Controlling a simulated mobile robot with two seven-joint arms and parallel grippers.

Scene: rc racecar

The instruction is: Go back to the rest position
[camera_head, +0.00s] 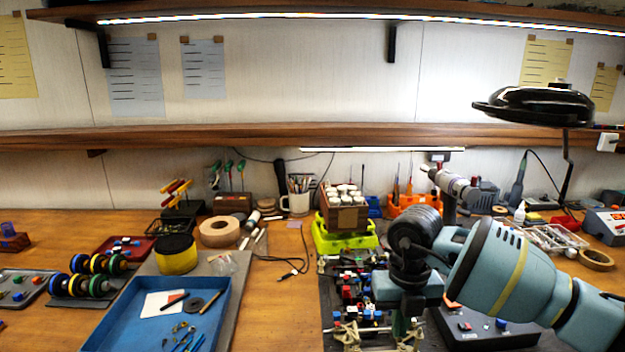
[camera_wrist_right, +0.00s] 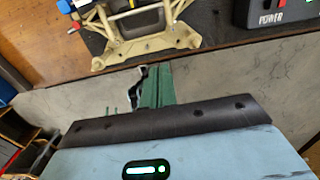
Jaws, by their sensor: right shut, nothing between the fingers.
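My right arm comes in from the right in the head view. My right gripper (camera_head: 407,328) points down at the front edge of the car work area, with its greenish fingers together and empty. In the right wrist view the gripper (camera_wrist_right: 153,88) shows its fingers closed beside the table's front edge. The RC car's beige frame part (camera_wrist_right: 145,40) lies just beyond the fingers, apart from them as far as I can tell. The car chassis (camera_head: 360,295) with its small coloured parts lies on a dark mat, partly hidden by my right arm. My left gripper is not in view.
A black power box (camera_wrist_right: 278,12) sits right of the car; it also shows in the head view (camera_head: 475,328). A blue tray (camera_head: 135,315) with small parts and wheels on shafts (camera_head: 85,275) are at left. A green bin (camera_head: 340,240) stands behind. Wood between tray and mat is mostly clear.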

